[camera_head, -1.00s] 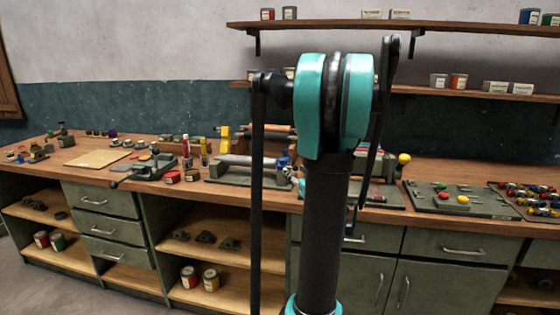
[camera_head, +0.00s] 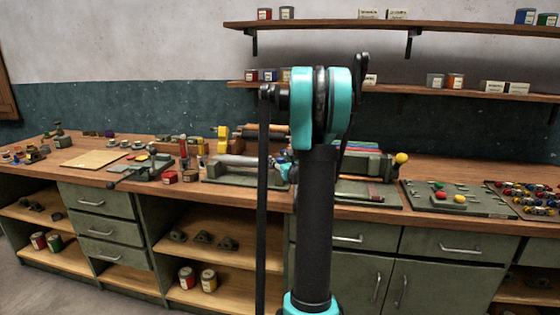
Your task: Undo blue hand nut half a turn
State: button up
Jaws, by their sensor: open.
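I cannot pick out the blue hand nut for certain. A board (camera_head: 486,208) with red, green and yellow knobs lies on the right of the bench, and no blue knob shows on it. A grey-green fixture (camera_head: 222,175) with a pale horizontal cylinder stands at mid-bench, partly behind my arm. Another fixture with a yellow ball handle (camera_head: 400,158) stands right of my arm. My gripper is not visible; my upright arm with its teal joint fills the middle and hides the bench behind it.
A tray (camera_head: 497,187) of coloured pieces lies at the far right. Wall shelves (camera_head: 440,30) with tins and boxes hang above.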

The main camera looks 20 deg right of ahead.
jog(key=shift+c, duration=0.6)
grip_shut()
jog(key=shift+d+n+y, duration=0.1)
jog(key=shift+n+y, duration=0.3)
jog(key=shift+y, duration=0.2)
jog(key=shift+d+n+y, duration=0.1)
jog(key=shift+n+y, duration=0.6)
jog(key=shift+y, duration=0.4)
jog(key=n+g+y, duration=0.2)
jog(key=n+y, duration=0.1)
jog(key=y, duration=0.2)
jog(key=n+g+y, duration=0.5)
jog(key=y, duration=0.1)
jog(key=shift+n, duration=0.3)
jog(key=shift+g, duration=0.3)
jog(key=shift+o, duration=0.6)
grip_release()
